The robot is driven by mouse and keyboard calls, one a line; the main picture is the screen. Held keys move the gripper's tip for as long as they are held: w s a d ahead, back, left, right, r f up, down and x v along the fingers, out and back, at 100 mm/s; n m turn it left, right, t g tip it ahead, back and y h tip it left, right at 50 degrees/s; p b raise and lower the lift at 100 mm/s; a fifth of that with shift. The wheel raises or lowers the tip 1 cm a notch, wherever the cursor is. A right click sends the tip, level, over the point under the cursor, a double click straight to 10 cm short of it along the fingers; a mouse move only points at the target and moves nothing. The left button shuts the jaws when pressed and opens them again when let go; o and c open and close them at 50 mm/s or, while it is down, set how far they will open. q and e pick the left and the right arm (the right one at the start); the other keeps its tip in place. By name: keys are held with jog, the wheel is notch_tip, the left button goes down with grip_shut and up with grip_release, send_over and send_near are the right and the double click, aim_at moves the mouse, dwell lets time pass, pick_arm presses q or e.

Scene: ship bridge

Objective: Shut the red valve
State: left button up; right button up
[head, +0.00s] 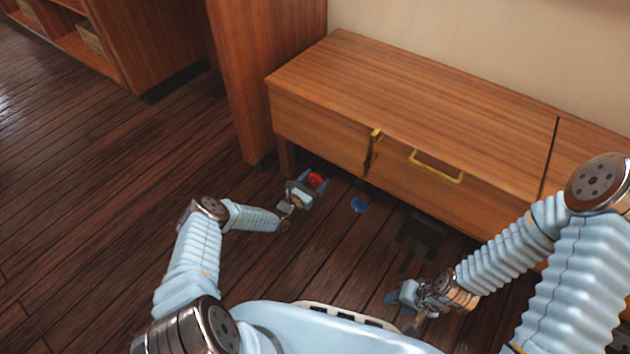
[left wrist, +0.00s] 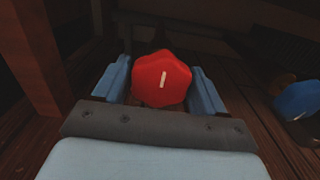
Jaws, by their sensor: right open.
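The red valve (head: 316,180) is a small lobed knob low down by the cabinet's front left leg. In the left wrist view the red valve (left wrist: 150,85) has a short white mark on its face, tilted slightly from upright. My left gripper (head: 306,188) is at the valve. Its two blue fingers (left wrist: 160,88) lie on either side of the knob, very close to its edges; I cannot tell whether they press on it. The valve's stem and mount are hidden. My right gripper (head: 402,304) is open and empty, low over the floor, well away from the valve.
A blue round knob (head: 359,205) is to the right of the red one; it also shows in the left wrist view (left wrist: 297,100). A wooden cabinet (head: 400,92) with yellow handles (head: 437,167) overhangs the valve area. A wooden post (head: 262,75) stands at left. Open floor (head: 90,190) lies left.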

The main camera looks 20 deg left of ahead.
pick_arm(q)
jog(key=shift+o, duration=1.2)
jog(key=shift+s+a, duration=0.1)
jog(key=shift+s, duration=0.05)
jog(key=p+v, duration=0.3)
jog(key=v, duration=1)
jog(key=shift+s, duration=0.25)
jog(key=shift+r, duration=0.1)
